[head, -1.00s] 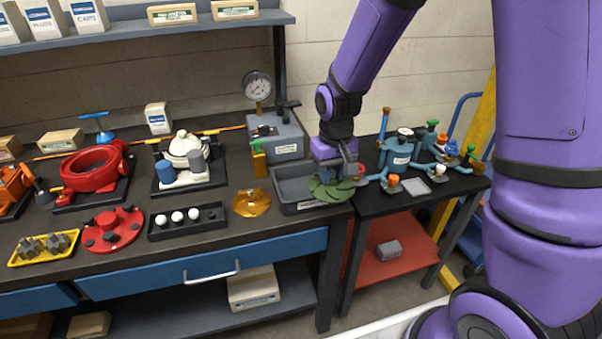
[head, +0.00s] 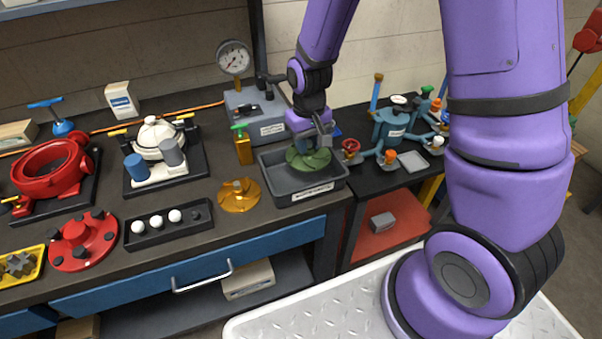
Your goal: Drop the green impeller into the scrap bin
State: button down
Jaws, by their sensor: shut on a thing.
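The green impeller (head: 308,160) is a round, bladed disc at the end of my arm. My gripper (head: 310,146) is shut on it from above; the fingertips are partly hidden by the wrist. The scrap bin (head: 318,193) is a grey open tray with a white label on its front wall, at the right end of the bench. In the head view the impeller lies over the bin's opening, within its rim. I cannot tell how far it is above the bin floor.
An orange impeller (head: 239,195) lies just left of the bin. A black side table with a blue manifold (head: 390,130) is to the right.

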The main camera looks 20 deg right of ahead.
jog(key=shift+f, duration=0.85)
jog(key=c, duration=0.8)
grip_release()
notch_tip(320, 180, up, 11)
jog(key=shift+f, duration=0.1)
jog(key=shift+s+r, duration=0.1)
jog(key=shift+r, duration=0.15)
jog(key=s+d+r+t, duration=0.1)
jog(key=s+d+r, duration=0.1)
jog(key=s+r, duration=0.4)
jog(key=s+d+r+m+t, duration=0.1)
jog(key=s+d+r+t, duration=0.1)
jog(key=s+r, duration=0.5)
jog(key=s+d+r+t, duration=0.2)
jog(key=s+d+r, duration=0.1)
jog(key=s+r, duration=0.3)
jog(key=shift+s+r, duration=0.2)
jog(key=shift+s, duration=0.4)
jog(key=shift+s+r, duration=0.2)
jog(key=shift+s, duration=0.35)
